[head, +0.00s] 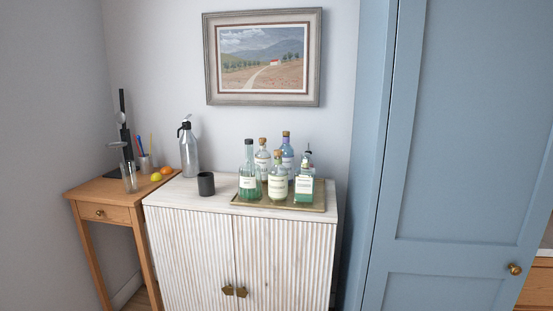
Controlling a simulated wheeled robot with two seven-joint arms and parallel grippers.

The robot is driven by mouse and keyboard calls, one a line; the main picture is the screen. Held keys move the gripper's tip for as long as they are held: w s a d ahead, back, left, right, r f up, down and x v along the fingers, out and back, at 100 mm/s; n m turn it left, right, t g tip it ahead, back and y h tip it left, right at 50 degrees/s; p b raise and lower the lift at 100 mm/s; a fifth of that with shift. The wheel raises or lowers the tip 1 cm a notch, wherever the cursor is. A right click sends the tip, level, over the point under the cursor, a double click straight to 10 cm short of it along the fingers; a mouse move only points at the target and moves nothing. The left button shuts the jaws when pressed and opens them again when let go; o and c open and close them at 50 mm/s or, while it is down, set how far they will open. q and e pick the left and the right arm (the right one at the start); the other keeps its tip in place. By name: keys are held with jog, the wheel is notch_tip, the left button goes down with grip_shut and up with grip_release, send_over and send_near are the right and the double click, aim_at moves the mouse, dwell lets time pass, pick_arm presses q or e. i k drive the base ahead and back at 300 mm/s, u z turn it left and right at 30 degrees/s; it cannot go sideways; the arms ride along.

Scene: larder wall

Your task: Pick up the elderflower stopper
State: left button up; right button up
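Several bottles stand close together on a brass-coloured tray (240,202) on top of the white cabinet. The front middle bottle (277,188) is pale yellow-green with a cork-coloured stopper (278,155). Behind it are a clear bottle (262,166) and a bluish bottle (287,158), both with brownish stoppers. A green bottle (249,188) with a dark grey top stands at the left. A squat green bottle (303,191) with a thin dark spout-like top stands at the right. The labels are too small to read, so I cannot tell which is elderflower. Neither gripper is in view.
A dark cup (206,184) and a grey siphon bottle (189,152) stand left of the tray on the cabinet (190,235). A wooden side table (98,192) holds fruit (157,177), a pencil pot and a glass. A tall blue door (460,130) stands at the right.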

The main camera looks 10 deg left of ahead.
aim_at(276, 152)
jog(key=z, duration=1.65)
jog(key=k, duration=0.1)
jog(key=u, duration=2.55)
jog(key=i, duration=1.45)
jog(key=z, duration=1.25)
jog(key=i, duration=0.65)
jog(key=z, duration=0.7)
